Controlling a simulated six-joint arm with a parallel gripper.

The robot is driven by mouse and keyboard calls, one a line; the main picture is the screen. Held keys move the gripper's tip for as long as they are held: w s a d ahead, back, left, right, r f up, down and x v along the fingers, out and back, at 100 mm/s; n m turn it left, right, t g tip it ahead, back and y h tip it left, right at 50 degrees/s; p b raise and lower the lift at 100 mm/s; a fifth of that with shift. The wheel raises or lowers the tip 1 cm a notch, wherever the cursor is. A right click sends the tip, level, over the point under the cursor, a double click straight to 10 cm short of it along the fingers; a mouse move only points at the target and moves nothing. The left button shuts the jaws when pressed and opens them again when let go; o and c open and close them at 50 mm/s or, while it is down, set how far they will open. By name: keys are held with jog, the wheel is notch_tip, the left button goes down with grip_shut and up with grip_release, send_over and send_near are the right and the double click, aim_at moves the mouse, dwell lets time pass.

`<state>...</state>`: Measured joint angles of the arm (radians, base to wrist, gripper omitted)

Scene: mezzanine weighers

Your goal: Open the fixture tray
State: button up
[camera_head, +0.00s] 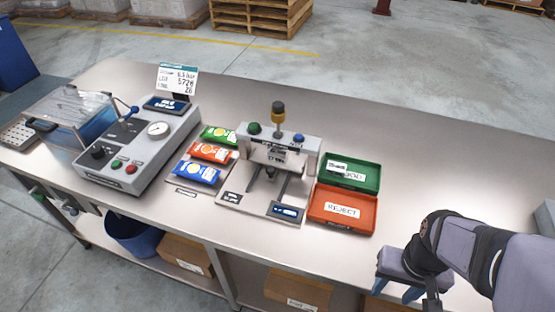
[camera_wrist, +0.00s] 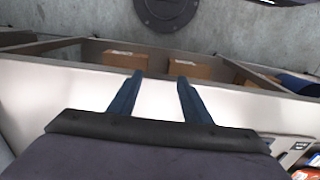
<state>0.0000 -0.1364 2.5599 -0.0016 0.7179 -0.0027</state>
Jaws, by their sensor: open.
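The fixture (camera_head: 278,155) stands mid-bench in the head view, a light grey press-like unit with a yellow-and-black upright knob and green and blue buttons. Its low base (camera_head: 247,203) reaches toward the bench's front edge, with two dark rails and a small blue display. Which part is its tray, and whether that is open, I cannot tell clearly. My gripper (camera_head: 399,289) is at the front right, well apart from the fixture. In the wrist view, the two blue fingers of my gripper (camera_wrist: 160,80) are spread and empty, over the bench's front edge.
Green (camera_head: 350,172) and red REJECT (camera_head: 342,209) trays lie between the fixture and my gripper. Green (camera_head: 219,136), orange (camera_head: 210,152) and blue (camera_head: 196,173) packets lie left of the fixture. A grey gauge machine (camera_head: 147,150) stands farther left. The bench's back right is clear.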

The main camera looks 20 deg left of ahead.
jog(key=shift+c, duration=0.2)
jog(key=w+a, duration=0.1)
jog(key=w, duration=0.1)
jog(key=w+a+r+n, duration=0.1)
jog(key=w+a, duration=0.1)
jog(key=w, duration=0.1)
jog(key=w+a+r+n+t+p, duration=0.1)
jog(key=w, duration=0.1)
jog(key=shift+w+a+r, duration=0.2)
jog(key=shift+w, duration=0.2)
jog(key=w+a+r+n, duration=0.2)
jog(key=w+a, duration=0.5)
jog(key=n+t+y+p, duration=0.2)
jog(key=n+y, duration=0.1)
jog(key=n, duration=0.2)
send_near(271, 170)
jog(key=shift+p+x, duration=1.3)
jog(key=shift+x, duration=2.55)
jog(key=shift+w+r, duration=0.1)
jog(key=shift+c, duration=0.5)
grip_shut()
